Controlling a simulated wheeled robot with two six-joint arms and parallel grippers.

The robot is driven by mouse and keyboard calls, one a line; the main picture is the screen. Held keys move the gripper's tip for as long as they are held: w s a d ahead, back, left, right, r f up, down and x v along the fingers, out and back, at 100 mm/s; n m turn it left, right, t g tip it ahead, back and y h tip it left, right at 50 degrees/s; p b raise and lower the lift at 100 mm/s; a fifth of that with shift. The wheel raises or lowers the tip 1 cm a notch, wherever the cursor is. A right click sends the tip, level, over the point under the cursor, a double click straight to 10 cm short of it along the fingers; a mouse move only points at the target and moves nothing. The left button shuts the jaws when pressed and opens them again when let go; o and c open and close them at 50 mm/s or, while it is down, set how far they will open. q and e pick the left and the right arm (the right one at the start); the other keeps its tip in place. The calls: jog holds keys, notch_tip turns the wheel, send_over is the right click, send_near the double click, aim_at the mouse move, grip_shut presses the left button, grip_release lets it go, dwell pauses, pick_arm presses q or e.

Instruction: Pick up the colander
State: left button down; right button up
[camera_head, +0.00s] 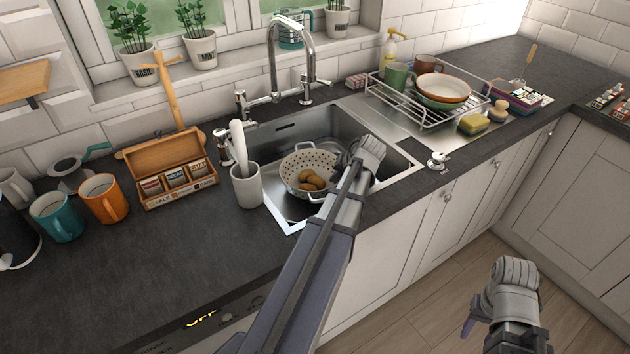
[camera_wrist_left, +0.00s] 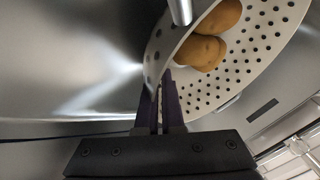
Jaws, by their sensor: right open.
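The colander (camera_head: 297,168) is a pale, perforated bowl in the sink, with several brown potatoes (camera_head: 311,182) inside. It fills the upper right of the left wrist view (camera_wrist_left: 250,60), with potatoes (camera_wrist_left: 201,53) in it. My left gripper (camera_head: 345,160) is at the colander's right side. In the left wrist view its purple fingers (camera_wrist_left: 162,100) are close together with the colander's edge between them. I cannot tell whether the colander touches the sink floor. My right gripper (camera_head: 470,322) is open and empty in front of the cabinets, away from the colander.
The sink (camera_head: 360,130) has a tall chrome faucet (camera_head: 273,60) behind it. A white utensil pot (camera_head: 247,187) stands at its left edge. A dish rack (camera_head: 425,115) with crockery stands to the right. A tea box (camera_head: 170,170) and mugs (camera_head: 104,199) are at left. The front-left counter is clear.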

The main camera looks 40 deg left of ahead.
pick_arm(q)
notch_tip(320, 180, up, 10)
jog(key=p, duration=1)
